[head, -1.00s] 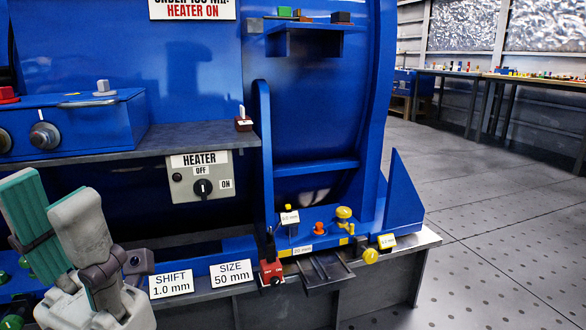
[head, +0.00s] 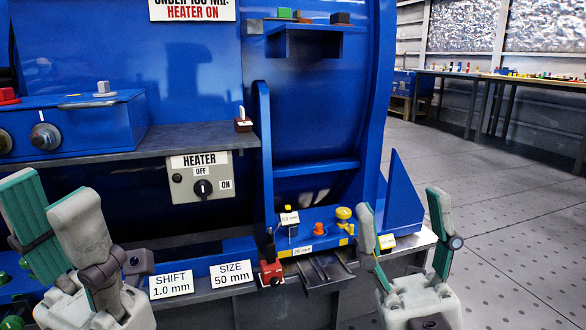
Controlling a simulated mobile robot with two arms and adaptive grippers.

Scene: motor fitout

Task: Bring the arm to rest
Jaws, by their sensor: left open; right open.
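My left gripper (head: 58,212) is at the lower left, in front of the blue machine (head: 330,105). Its two grey and teal fingers point up, apart, with nothing seen between them. My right gripper (head: 402,212) is at the lower right, in front of the machine's right corner. Its fingers also point up and stand wide apart, and it looks empty.
A heater switch box (head: 201,177) sits mid-machine, below a grey shelf (head: 165,140). A red switch block (head: 271,272) and a yellow knob (head: 344,213) are on the lower ledge. Signs read SHIFT (head: 171,283) and SIZE (head: 231,272). Open floor (head: 500,215) lies to the right, with benches behind.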

